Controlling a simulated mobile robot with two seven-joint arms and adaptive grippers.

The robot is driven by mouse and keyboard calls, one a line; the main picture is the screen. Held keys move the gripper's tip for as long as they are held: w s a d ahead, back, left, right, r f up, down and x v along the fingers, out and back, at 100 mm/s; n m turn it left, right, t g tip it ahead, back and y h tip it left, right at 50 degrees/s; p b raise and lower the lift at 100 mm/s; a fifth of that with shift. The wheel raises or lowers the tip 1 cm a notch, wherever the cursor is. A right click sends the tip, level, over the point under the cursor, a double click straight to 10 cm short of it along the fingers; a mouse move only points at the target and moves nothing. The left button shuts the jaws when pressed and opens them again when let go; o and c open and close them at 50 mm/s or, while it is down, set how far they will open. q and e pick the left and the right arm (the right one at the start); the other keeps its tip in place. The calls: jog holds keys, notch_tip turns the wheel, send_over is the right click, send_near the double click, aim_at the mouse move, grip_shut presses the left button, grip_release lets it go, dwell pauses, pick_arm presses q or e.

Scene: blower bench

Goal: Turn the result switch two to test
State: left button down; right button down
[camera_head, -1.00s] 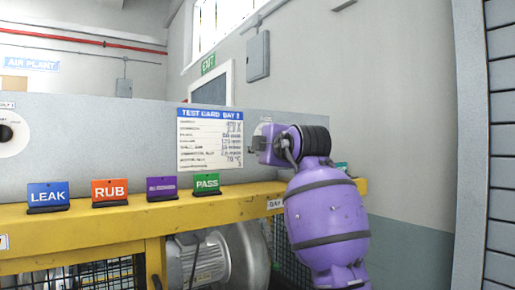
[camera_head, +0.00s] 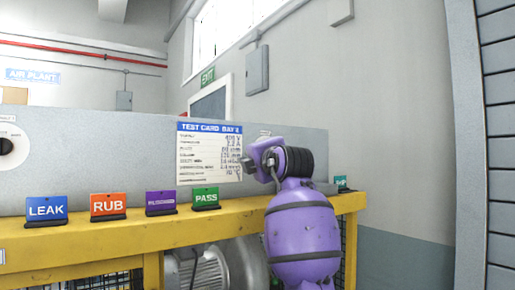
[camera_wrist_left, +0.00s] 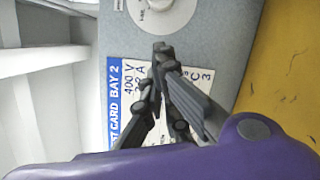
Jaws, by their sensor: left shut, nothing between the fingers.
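A white round dial plate (camera_wrist_left: 172,18) with a pale knob (camera_wrist_left: 158,4) shows at the top edge of the left wrist view, beyond the card's right end. I take it for result switch two; its setting is cut off. My purple arm hides this spot in the head view. My left gripper (camera_head: 247,162) is shut and empty, in front of the right edge of the test card (camera_head: 210,155). My right gripper is out of view.
Another dial with a black knob (camera_head: 5,146) is at the far left of the grey panel (camera_head: 90,150). A teal tag (camera_head: 341,182) is at right.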

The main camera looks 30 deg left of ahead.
aim_at(242, 152)
pick_arm(q)
jog(key=x, duration=0.4)
jog(key=shift+s+a+r+p, duration=0.1)
jog(key=shift+s+r+p, duration=0.05)
jog(key=shift+p, duration=0.15)
jog(key=w, duration=0.1)
jog(key=w+d, duration=0.2)
jog(key=shift+w+r+p, duration=0.3)
jog(key=shift+r+p, duration=0.05)
jog(key=shift+r, duration=0.05)
